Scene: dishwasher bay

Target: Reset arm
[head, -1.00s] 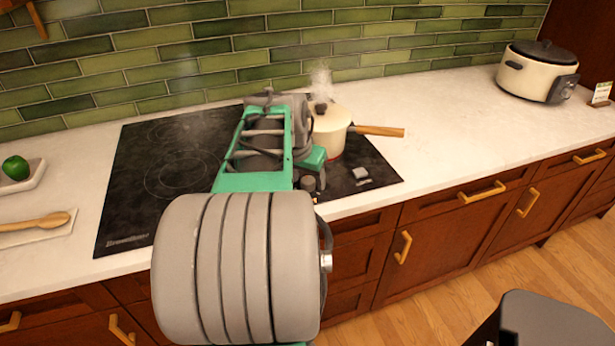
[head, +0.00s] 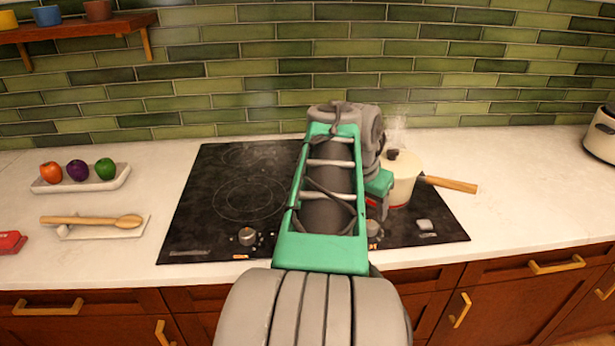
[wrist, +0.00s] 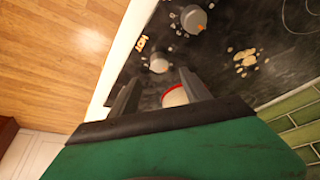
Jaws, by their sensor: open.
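My gripper (wrist: 160,90) shows in the wrist view with its two dark fingers apart and nothing clearly held between them. It is over the black cooktop (wrist: 275,75), near the control knobs (wrist: 158,63). Part of a pale, red-edged thing (wrist: 175,97), probably the pot, shows between the fingers; whether they touch it I cannot tell. In the head view my green and grey arm reaches over the cooktop (head: 190,215), and the fingertips are hidden. The cream pot (head: 404,172) with a wooden handle steams just right of my arm's end.
A tray (head: 122,180) of small vegetables and a wooden spoon (head: 95,221) on its rest lie left of the cooktop. A cream cooker (head: 602,138) stands at the far right. A shelf (head: 75,28) hangs upper left. The counter between pot and cooker is clear.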

